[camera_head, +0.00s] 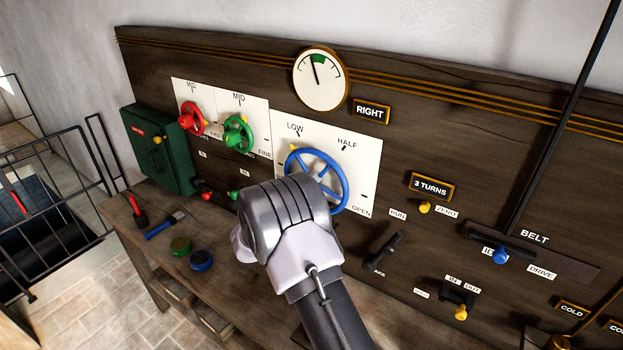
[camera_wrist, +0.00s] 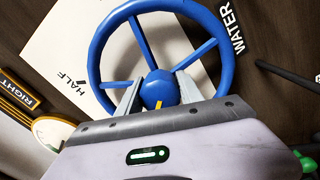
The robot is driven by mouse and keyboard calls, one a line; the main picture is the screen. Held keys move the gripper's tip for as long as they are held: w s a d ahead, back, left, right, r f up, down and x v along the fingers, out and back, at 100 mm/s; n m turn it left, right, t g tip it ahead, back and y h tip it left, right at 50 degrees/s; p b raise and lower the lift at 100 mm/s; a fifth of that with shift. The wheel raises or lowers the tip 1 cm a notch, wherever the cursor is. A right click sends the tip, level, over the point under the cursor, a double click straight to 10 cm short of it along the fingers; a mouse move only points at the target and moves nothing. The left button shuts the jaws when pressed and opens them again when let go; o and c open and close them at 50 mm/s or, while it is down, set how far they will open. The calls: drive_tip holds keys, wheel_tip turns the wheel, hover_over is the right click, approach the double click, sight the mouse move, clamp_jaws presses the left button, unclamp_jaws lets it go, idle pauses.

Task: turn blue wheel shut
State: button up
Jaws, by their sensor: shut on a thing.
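The blue wheel (camera_head: 344,187) is mounted on a white plate (camera_head: 368,150) marked LOW, HALF and OPEN on the dark panel. A yellow pointer at its upper left rim is left of the LOW mark. My gripper (camera_wrist: 160,90) is at the wheel; its body covers the lower left of the wheel in the head view. In the wrist view the blue wheel (camera_wrist: 207,20) fills the top middle, with the two fingers on either side of its round hub. The fingers are shut on the wheel; their exact contact is partly hidden by the gripper body.
A round gauge (camera_head: 320,80) sits above the wheel, its needle near the green band. A red wheel (camera_head: 191,119) and a green wheel (camera_head: 238,133) are to the left. Levers, including the belt lever (camera_head: 500,241), are to the right. Small tools lie on the bench (camera_head: 150,262) below.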

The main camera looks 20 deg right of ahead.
drive_tip(key=n+p, duration=0.3)
drive_tip(key=n, duration=0.2)
drive_tip(key=shift+r+n+p, duration=0.15)
drive_tip(key=shift+n+p, duration=0.2)
drive_tip(key=shift+n, duration=0.05)
drive_tip(key=shift+n+p, duration=1.05)
drive_tip(key=shift+n, duration=0.95)
drive_tip(key=o, duration=1.4)
drive_tip(key=v, duration=1.7)
drive_tip(key=shift+s+a, duration=0.1)
drive_tip(key=shift+s, duration=0.15)
